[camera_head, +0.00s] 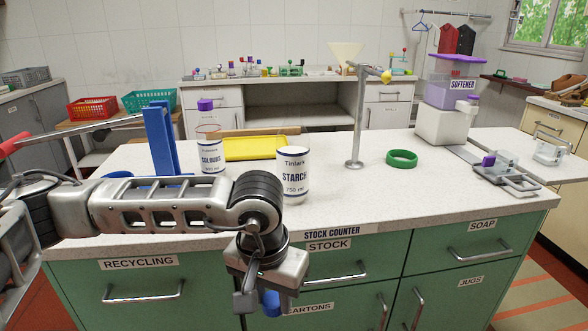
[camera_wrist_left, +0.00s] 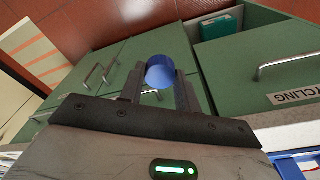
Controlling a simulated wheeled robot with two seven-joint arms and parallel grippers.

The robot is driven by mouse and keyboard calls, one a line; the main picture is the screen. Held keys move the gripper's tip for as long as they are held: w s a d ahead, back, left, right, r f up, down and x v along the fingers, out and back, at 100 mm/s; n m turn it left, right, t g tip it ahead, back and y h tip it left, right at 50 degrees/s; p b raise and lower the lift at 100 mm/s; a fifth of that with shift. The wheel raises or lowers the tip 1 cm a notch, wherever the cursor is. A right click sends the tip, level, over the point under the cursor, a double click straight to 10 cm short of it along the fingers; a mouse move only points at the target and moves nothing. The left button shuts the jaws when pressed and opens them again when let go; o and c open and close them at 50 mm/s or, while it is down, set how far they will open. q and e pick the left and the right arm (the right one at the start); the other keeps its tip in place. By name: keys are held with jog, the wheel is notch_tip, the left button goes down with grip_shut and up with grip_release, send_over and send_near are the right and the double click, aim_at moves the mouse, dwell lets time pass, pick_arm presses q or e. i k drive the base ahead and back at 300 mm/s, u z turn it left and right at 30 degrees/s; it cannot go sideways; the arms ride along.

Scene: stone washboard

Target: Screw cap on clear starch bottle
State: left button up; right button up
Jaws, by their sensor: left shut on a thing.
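The blue cap also shows in the head view (camera_head: 271,303), partly hidden by a finger. My right gripper is not in view.
The colours bottle (camera_head: 210,158) and a blue upright stand (camera_head: 160,140) are left of the starch bottle. A yellow tray (camera_head: 255,149) lies behind it. A metal post (camera_head: 358,120) and a green ring (camera_head: 401,158) stand to the right. The counter's front right is clear.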

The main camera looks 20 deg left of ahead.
aim_at(293, 138)
jog(key=z, duration=2.25)
jog(key=k, duration=1.15)
jog(key=u, duration=2.1)
